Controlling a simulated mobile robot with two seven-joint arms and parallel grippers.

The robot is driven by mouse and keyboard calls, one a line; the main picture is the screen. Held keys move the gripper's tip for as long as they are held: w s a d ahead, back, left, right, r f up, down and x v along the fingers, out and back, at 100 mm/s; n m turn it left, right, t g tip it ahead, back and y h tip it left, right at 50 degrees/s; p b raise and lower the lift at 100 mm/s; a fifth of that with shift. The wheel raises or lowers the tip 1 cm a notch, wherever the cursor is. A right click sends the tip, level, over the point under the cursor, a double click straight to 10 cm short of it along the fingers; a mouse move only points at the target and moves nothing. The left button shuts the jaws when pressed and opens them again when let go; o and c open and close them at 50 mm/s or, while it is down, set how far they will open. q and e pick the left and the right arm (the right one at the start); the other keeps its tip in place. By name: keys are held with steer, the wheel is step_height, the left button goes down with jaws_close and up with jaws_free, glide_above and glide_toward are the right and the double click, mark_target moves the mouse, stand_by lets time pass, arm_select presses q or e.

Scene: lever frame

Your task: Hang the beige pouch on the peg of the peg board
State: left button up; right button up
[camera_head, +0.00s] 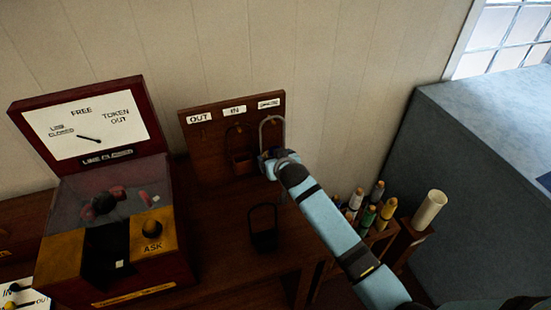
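The wooden peg board (209,150) stands upright at the back against the wall, with small white labels along its top. My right gripper (269,161) is in front of the board's right part and appears shut on the beige pouch. The pouch's pale hoop (271,119) rises upright above the gripper, under the right label. The gripper hides most of the pouch body, and I cannot tell whether the hoop is around a peg or only in front of it. My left gripper is not in view.
A brown pouch (241,163) hangs on the board under the middle label. A dark hooped pouch (263,238) stands on the table. A red box with a dial (106,130) is at left. Several coloured bottles (369,217) and a pale roll (429,209) are at right.

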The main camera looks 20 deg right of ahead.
stand_by(0.3)
steer(key=o, duration=0.7)
steer(key=shift+s+d+p, duration=0.1)
steer(key=shift+s+p, duration=1.9)
steer(key=shift+s, duration=1.25)
